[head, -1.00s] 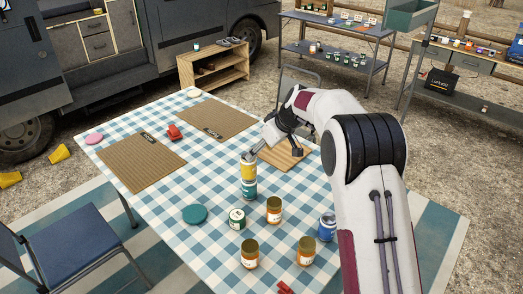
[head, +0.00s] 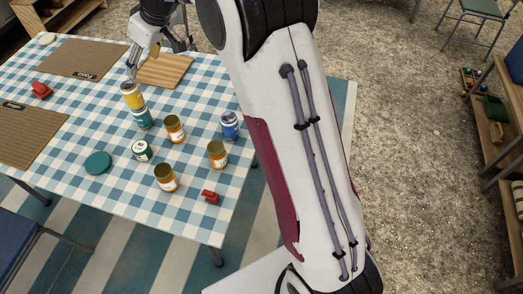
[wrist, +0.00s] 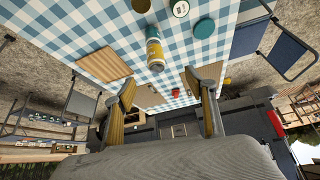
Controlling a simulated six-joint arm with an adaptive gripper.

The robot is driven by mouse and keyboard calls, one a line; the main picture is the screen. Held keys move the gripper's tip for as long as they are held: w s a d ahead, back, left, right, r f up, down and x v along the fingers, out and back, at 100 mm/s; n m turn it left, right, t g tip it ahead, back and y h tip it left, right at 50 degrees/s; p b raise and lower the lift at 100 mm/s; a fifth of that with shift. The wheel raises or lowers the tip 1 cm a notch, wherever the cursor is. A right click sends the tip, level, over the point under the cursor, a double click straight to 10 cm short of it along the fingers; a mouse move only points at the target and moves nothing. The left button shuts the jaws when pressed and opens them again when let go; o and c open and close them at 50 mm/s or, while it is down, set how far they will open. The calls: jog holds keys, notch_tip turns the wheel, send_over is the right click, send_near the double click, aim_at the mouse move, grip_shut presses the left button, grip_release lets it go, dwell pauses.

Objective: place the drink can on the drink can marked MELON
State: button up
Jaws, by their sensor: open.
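A yellow drink can (head: 132,96) stands upright on top of a teal drink can (head: 142,119) on the checked table; the two look stacked. I cannot read the MELON marking on either can. My gripper (head: 132,72) is open and empty, just behind the yellow can. In the wrist view the open fingers (wrist: 165,92) are spread with nothing between them, apart from the can.
Orange jars (head: 166,178), a green-and-white can (head: 142,151), a blue can (head: 229,126) and a teal disc (head: 98,163) stand nearer on the table. A wooden board (head: 165,71) lies behind, woven mats (head: 82,59) to the left. A red clip (head: 210,197) is near the front edge.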

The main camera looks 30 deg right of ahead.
jog(key=s+d+r+m+h, duration=0.1)
jog(key=s+d+r, duration=0.15)
jog(key=s, duration=0.45)
jog(key=s+d+r+m, duration=0.1)
jog(key=s+r, duration=0.3)
jog(key=s, duration=0.4)
jog(key=s+d+r+m+h, duration=0.1)
jog(key=s+d+r, duration=0.15)
jog(key=s, duration=0.45)
jog(key=s+d+f+m+h, duration=0.1)
jog(key=s+d+f+m, duration=0.1)
jog(key=s, duration=0.8)
jog(key=s+d+f+m, duration=0.2)
jog(key=s, duration=0.9)
jog(key=shift+d+f+t+h, duration=0.3)
jog(key=shift+d+f+h, duration=0.05)
jog(key=shift+h, duration=0.05)
jog(key=shift+s, duration=0.1)
